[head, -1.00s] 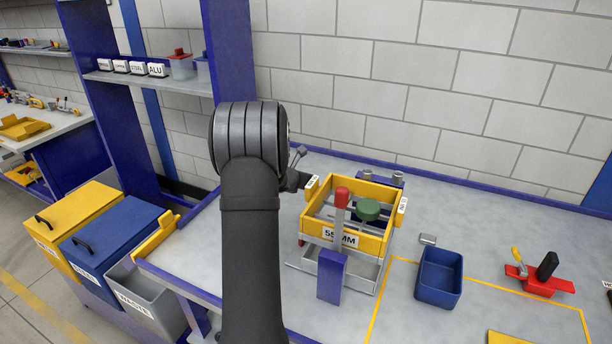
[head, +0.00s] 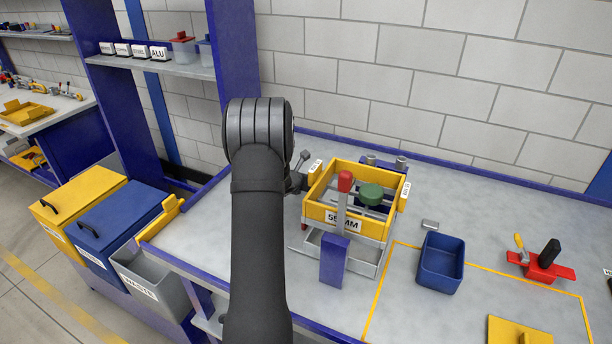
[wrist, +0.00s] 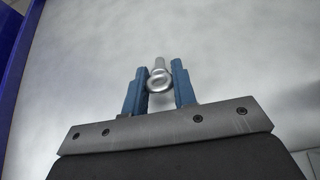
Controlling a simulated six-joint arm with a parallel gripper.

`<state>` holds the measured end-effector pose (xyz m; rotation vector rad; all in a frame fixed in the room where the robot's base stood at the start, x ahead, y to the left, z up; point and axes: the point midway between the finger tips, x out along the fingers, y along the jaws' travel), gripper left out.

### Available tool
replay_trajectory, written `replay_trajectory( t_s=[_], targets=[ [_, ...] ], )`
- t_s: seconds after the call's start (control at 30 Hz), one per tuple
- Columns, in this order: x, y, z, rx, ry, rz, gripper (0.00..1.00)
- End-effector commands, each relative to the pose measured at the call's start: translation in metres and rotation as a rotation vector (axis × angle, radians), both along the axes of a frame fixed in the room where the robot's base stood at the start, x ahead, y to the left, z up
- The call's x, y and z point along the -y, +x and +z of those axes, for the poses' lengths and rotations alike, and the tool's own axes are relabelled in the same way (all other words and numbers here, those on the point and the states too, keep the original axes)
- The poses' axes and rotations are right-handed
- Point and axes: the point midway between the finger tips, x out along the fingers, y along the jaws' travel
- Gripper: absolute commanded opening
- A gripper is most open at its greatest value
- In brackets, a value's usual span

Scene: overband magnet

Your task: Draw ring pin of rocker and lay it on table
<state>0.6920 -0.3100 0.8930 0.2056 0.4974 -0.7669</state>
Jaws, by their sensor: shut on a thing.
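The ring pin (wrist: 158,82) is a small silvery pin with a ring at its near end. In the wrist view it sits between the two blue fingers of my gripper (wrist: 159,88), which is shut on it. Behind it is only the pale grey table top (wrist: 230,60); I cannot tell how high the pin is above it. In the head view my own arm hides the gripper and the pin. I cannot make out which part is the rocker.
A blue tray (head: 441,263) and a red clamp-like fixture (head: 540,267) stand to the right. Yellow (head: 83,208), blue (head: 120,232) and grey waste (head: 150,280) bins stand left of the table. A blue edge (wrist: 20,70) borders the table in the wrist view.

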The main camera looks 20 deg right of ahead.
Motion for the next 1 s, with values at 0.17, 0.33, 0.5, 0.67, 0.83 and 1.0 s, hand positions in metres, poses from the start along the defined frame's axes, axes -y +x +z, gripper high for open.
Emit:
replay_trajectory(
  t_s=[0.17, 0.33, 0.5, 0.67, 0.83, 1.0],
  targets=[
    [0.0, 0.0, -0.001, 0.001, -0.001, 0.0, 0.0],
    [0.0, 0.0, -0.001, 0.0, 0.0, 0.0, 0.37],
    [0.0, 0.0, 0.0, 0.0, 0.0, 0.0, 0.5],
    [0.0, 0.0, -0.001, 0.0, 0.0, 0.0, 0.5],
    [-0.005, -0.005, 0.005, 0.001, 0.0, 0.001, 0.5],
    [-0.022, -0.021, 0.018, 0.001, 0.0, 0.003, 0.5]
  ],
)
